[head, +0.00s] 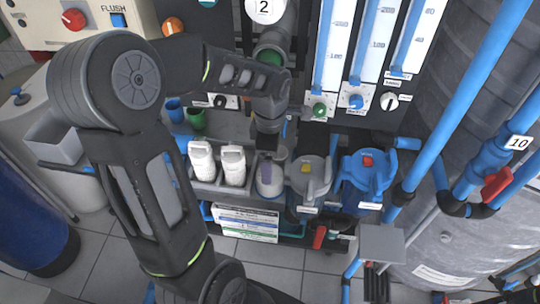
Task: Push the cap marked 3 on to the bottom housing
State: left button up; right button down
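The black arm on the left is my left one. It rises from the bottom edge, bends at upper left and reaches right. Its gripper (268,128) points down in front of the rack, above a grey filter housing with a purple mark (270,176). I cannot tell whether its fingers are open or shut, or whether they hold anything. No cap marked 3 can be made out. A label reading 2 (264,7) sits at the top on a pale round part above grey pipework. I cannot identify the bottom housing; my arm covers part of this area. My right gripper is not in view.
Two white bottles (233,165) stand in a grey tray left of the grey filter housings. A blue filter housing (366,175) stands to the right. Flow meters (372,45) line the back panel. Blue pipes (470,90) and a large grey tank (435,110) close off the right.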

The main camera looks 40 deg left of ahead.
pick_arm(q)
jog(key=shift+f+b, duration=2.4)
jog(key=shift+f, duration=0.8)
jog(key=shift+c, duration=0.3)
jog(key=c, duration=1.2)
jog(key=shift+r+p, duration=3.3)
jog(key=shift+r, duration=1.25)
